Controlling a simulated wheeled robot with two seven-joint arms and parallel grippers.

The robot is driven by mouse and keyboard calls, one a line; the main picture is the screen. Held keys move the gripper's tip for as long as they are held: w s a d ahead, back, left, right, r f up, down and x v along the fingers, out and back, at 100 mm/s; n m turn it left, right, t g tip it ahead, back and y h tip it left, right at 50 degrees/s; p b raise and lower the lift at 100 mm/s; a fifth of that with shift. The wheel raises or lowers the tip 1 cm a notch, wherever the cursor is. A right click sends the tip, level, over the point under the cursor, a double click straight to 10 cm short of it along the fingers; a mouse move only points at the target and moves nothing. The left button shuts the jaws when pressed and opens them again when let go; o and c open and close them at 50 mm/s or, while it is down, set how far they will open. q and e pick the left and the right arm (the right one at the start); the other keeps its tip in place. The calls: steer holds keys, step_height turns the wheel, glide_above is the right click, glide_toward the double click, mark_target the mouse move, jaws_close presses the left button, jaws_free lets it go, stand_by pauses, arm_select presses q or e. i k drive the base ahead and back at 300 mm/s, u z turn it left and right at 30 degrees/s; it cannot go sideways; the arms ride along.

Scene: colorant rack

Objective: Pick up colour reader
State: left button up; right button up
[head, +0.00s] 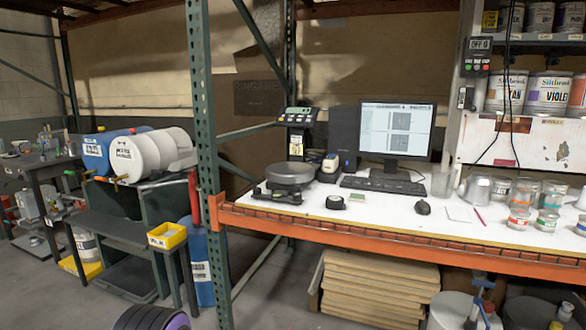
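No object is clearly marked as the colour reader, and I cannot tell for sure which one it is. A small dark device with a pale face (334,202) lies on the white bench top, in front of the keyboard's left end. A pale upright device with a dark and yellow part (330,164) stands behind it, beside the black computer tower. A dark unit with a small display (478,56) hangs on the rack's upright at the upper right. Neither of my grippers is in the head view.
The white bench (385,215) has an orange front beam (400,246). It bears a scale (290,178), a monitor (396,131), a keyboard (384,184), a mouse (422,208) and several cans at right. A green rack post (205,150) stands at its left. Stacked boards (370,290) lie below.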

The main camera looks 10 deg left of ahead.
mark_target(331, 164)
steer(key=z, duration=0.7)
steer(key=k, duration=0.15)
steer(key=u, duration=1.65)
steer(key=i, duration=0.95)
steer(key=z, duration=0.5)
